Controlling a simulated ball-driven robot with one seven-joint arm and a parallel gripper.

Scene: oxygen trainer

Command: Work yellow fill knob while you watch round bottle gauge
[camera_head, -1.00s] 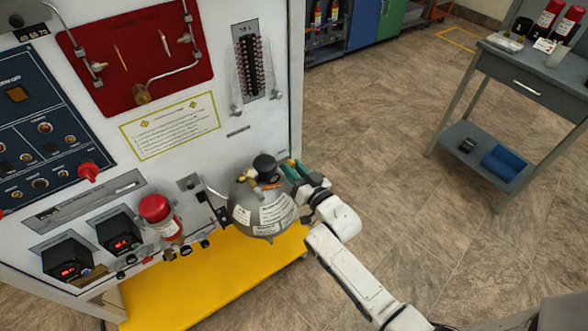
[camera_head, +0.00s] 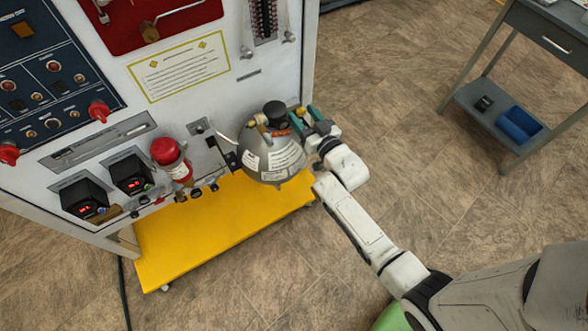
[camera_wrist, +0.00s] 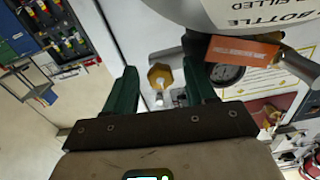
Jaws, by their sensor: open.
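The yellow fill knob (camera_wrist: 160,76) shows in the wrist view between the two green fingers of my gripper (camera_wrist: 159,68). The fingers are open, with a visible gap on each side of the knob. The grey round bottle (camera_head: 270,160) is mounted on the panel front, and my gripper (camera_head: 316,122) is at its upper right in the head view. The round gauge (camera_wrist: 228,74) is right of the right finger, partly covered by an orange tag (camera_wrist: 243,51). Its reading is too small and dark to tell. The bottle (camera_wrist: 215,12) fills the wrist view's upper right.
The white panel (camera_head: 225,85) carries a red-capped cylinder (camera_head: 170,160) and two small displays left of the bottle. A yellow platform (camera_head: 205,230) lies below. A grey side table (camera_head: 545,60) stands at the upper right, with open floor between.

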